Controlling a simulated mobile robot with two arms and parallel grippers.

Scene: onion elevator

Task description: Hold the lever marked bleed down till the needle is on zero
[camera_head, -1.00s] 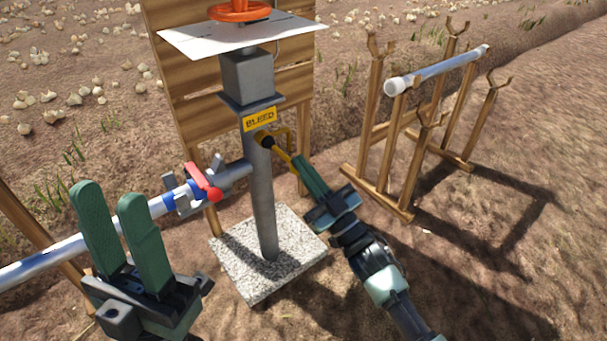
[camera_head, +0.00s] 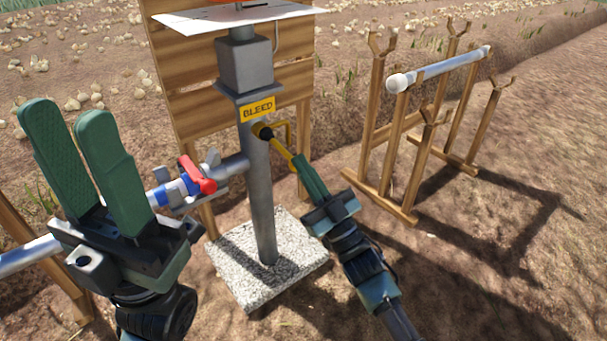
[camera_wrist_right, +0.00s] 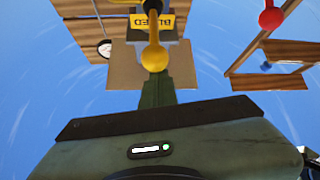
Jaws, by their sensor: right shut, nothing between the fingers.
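The yellow bleed lever (camera_head: 281,148) juts down and right from a grey post (camera_head: 262,200), under a yellow BLEED plate (camera_head: 257,109). My right gripper (camera_head: 304,168) is shut and empty, its fingertips at the lever's lower end. In the right wrist view the lever's yellow knob (camera_wrist_right: 155,57) is right in front of the green fingers (camera_wrist_right: 157,92); I cannot tell whether they touch. A small white dial (camera_wrist_right: 104,47), seemingly the gauge, shows there; its needle is too small to read. My left gripper (camera_head: 68,112) is open and empty at the left, nearer the camera.
A red-handled valve (camera_head: 198,176) sits on the pipe left of the post. The post stands on a speckled slab (camera_head: 240,285) before a wooden board (camera_head: 190,100). A wooden rack (camera_head: 380,190) holding a pipe (camera_head: 440,68) stands at right. Bare soil is clear at lower right.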

